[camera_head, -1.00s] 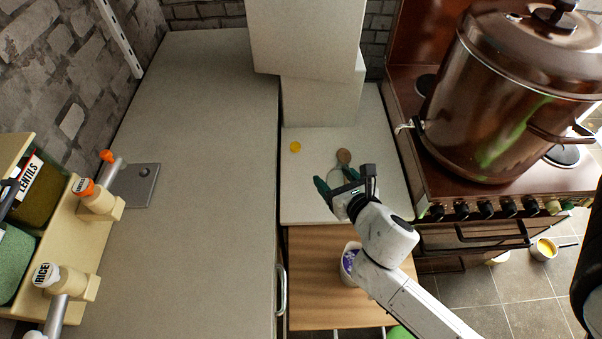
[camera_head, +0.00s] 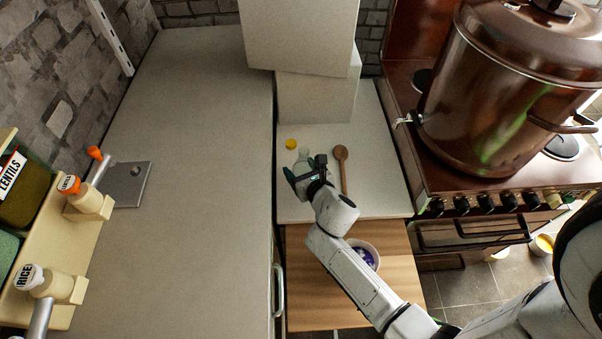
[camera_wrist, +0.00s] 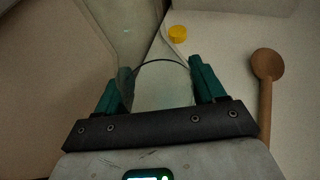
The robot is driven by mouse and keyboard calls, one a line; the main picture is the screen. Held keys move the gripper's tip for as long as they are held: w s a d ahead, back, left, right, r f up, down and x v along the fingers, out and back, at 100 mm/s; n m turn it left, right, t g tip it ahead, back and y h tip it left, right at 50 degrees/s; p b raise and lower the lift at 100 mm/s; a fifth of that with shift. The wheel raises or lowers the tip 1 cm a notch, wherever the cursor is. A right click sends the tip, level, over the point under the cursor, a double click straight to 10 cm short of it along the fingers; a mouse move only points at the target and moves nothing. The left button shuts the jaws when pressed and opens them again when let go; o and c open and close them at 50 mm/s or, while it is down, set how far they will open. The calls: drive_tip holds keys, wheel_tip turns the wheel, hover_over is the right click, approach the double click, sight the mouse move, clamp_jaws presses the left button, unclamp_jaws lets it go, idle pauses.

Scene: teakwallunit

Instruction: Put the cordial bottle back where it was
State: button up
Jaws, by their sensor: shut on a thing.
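The cordial bottle is clear and pale. It shows in the wrist view (camera_wrist: 165,86) between the two green fingers and in the head view (camera_head: 304,160) at the fingertips. My gripper (camera_head: 300,174) is shut on it, with a finger on each side in the wrist view (camera_wrist: 160,88). It is over the left part of the pale low worktop (camera_head: 375,190). The bottle's base is hidden by my gripper, so I cannot tell whether it touches the worktop.
A yellow cap (camera_head: 291,144) lies behind the bottle. A wooden spoon (camera_head: 342,170) lies to its right. Pale boxes (camera_head: 318,98) stand behind. The taller counter (camera_head: 200,150) edges the left side, and the stove with a big brown pot (camera_head: 510,100) the right. A bowl (camera_head: 366,254) sits in front.

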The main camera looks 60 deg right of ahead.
drive_tip(key=shift+f, duration=0.3)
drive_tip(key=shift+f, duration=0.15)
drive_tip(key=o, duration=1.4)
drive_tip(key=shift+c, duration=0.2)
drive_tip(key=shift+r, duration=0.25)
drive_tip(key=v, duration=1.2)
drive_tip(key=shift+f+b, duration=0.15)
drive_tip(key=shift+b, duration=0.15)
